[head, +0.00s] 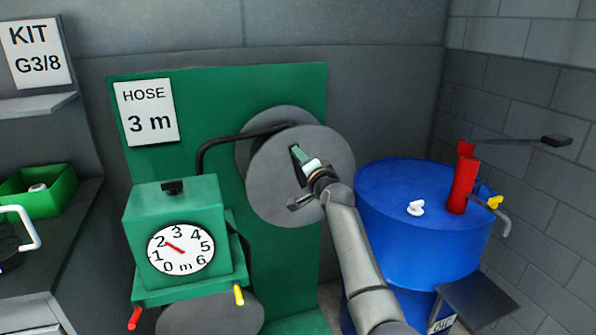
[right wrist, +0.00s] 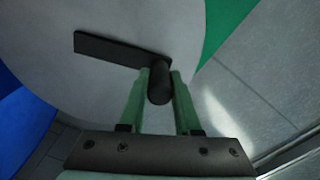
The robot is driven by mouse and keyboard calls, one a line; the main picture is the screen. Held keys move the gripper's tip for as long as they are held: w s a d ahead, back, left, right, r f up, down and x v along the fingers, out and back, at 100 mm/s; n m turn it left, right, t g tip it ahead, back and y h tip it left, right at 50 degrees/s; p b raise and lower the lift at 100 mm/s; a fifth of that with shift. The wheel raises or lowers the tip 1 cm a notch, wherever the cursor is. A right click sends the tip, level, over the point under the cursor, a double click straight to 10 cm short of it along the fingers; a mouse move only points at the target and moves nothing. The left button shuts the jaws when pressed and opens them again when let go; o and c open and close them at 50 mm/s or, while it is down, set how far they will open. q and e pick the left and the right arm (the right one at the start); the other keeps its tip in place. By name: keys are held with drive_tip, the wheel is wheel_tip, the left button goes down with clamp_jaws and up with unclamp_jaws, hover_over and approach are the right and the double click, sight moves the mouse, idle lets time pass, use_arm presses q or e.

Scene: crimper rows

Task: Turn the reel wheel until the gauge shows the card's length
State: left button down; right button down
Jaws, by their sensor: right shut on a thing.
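The reel wheel (head: 275,185) is a large grey disc on a green upright panel (head: 225,95). The card (head: 147,111) on the panel reads "HOSE 3 m". The gauge (head: 181,249) is a white dial marked 0 to 6 m on a green box, and its red needle points close to 2. My right gripper (head: 306,162) is at the wheel's face. In the right wrist view its green fingers (right wrist: 159,90) are shut on the dark crank handle (right wrist: 159,84), with the crank arm (right wrist: 115,48) running left from it. My left gripper is not in view.
A blue drum (head: 420,260) with a red post (head: 462,180) stands right of the reel, near my right arm. A black hose (head: 225,140) runs from the gauge box to the reel. A bench with a green bin (head: 45,200) is at left.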

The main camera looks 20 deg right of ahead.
sight(316, 154)
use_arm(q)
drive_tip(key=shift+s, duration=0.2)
use_arm(e)
drive_tip(key=d+m, duration=0.8)
drive_tip(key=m, duration=0.1)
drive_tip(key=shift+w+d+f, duration=0.15)
drive_tip(key=shift+d+f, duration=0.15)
drive_tip(key=shift+f, duration=0.05)
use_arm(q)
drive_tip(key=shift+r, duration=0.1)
use_arm(e)
drive_tip(key=c, duration=0.6)
unclamp_jaws()
drive_tip(key=shift+f, duration=0.15)
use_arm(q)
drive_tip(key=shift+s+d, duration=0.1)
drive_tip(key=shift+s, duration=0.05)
